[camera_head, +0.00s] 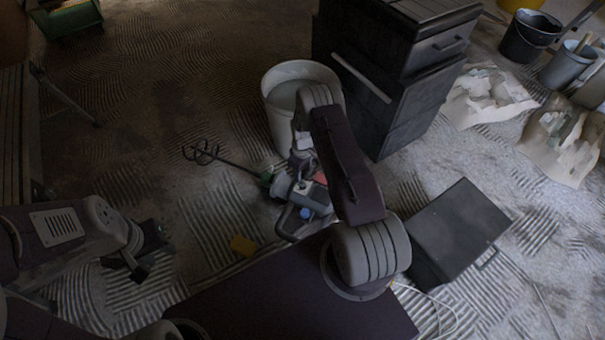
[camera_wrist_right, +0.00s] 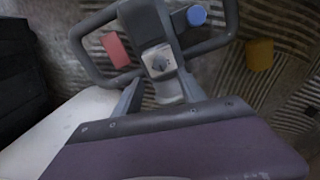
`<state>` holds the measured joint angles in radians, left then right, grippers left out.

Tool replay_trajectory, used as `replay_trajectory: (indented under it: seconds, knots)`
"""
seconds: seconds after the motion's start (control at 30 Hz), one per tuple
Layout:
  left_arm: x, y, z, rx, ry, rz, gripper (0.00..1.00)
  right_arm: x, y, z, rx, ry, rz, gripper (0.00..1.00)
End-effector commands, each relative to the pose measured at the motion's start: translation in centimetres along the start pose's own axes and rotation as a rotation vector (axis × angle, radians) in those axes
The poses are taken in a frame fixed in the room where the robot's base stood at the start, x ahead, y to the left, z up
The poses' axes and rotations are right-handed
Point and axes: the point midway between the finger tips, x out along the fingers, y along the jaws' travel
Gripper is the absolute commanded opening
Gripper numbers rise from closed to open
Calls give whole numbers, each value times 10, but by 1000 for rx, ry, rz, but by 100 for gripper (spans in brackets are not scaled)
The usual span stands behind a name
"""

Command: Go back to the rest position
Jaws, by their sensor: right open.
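My right arm reaches up the middle of the head view and folds down over a mixer (camera_head: 288,190) lying on the floor. My right gripper (camera_wrist_right: 160,92) is open, with its two grey fingers apart over the mixer's body in the wrist view. I see nothing held between them; in the head view its tips are hard to make out. My left gripper (camera_head: 146,254) is at the lower left, low over the floor, with its dark fingers apart and empty.
A white bucket (camera_head: 276,115) stands right beside my right forearm, with black drawer boxes (camera_head: 400,115) behind. A yellow block (camera_head: 242,245) and a dark case (camera_head: 458,228) lie nearby.

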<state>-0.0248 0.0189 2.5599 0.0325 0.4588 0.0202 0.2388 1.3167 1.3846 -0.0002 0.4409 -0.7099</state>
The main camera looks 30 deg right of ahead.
Motion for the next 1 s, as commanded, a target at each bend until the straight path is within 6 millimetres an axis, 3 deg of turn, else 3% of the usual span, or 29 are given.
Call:
replay_trajectory:
  seconds: [0.07, 0.67, 0.77, 0.83, 0.9, 1.0]
  knots:
    - [-5, 0, 0, 0, 0, 0, 36, -8, 0, 0, 0, 0, 0, 48]
    - [-5, 0, 0, 0, 0, 0, 36, -13, -1, -7, -12, 9, 8, 48]
    - [-6, 0, -1, 0, 0, 0, 36, -48, 10, -36, -35, 67, 56, 48]
    - [-8, 0, -1, 0, 0, 0, 36, -95, 15, -63, -62, 127, 102, 48]
    - [-10, 0, -1, 0, 0, 0, 36, -152, 6, -80, -96, 180, 139, 48]
    - [-12, 0, -1, 0, 0, 0, 36, -220, -23, -80, -113, 230, 161, 48]
